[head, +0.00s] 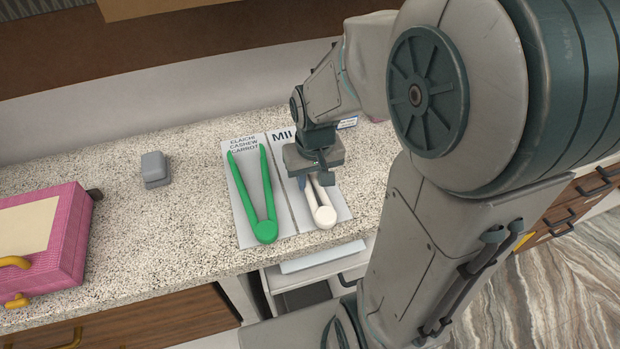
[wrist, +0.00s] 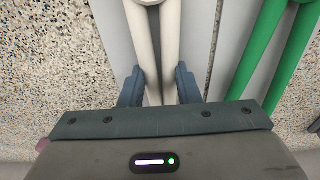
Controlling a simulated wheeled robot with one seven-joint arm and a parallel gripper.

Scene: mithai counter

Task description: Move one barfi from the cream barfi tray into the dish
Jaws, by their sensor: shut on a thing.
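White tongs (head: 323,212) lie on the right half of a pale labelled mat (head: 343,206), under the lettering "MIL", the rest of which my arm covers. My gripper (head: 312,186) is low over the mat and shut on the white tongs. In the wrist view the two blue-grey fingers (wrist: 159,88) stand on either side of the tongs' two white arms (wrist: 157,35). I cannot tell whether the tongs are lifted. Neither a cream barfi tray, a barfi nor a dish shows in these views.
Green tongs (head: 264,226) lie on the mat's left half, labelled "ELAICHI CASHEW CARROT", close beside the white ones. A pink box (head: 68,238) and a small grey object (head: 154,169) stand on the speckled counter (head: 185,220) to the left. A drawer (head: 312,262) below seems partly open.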

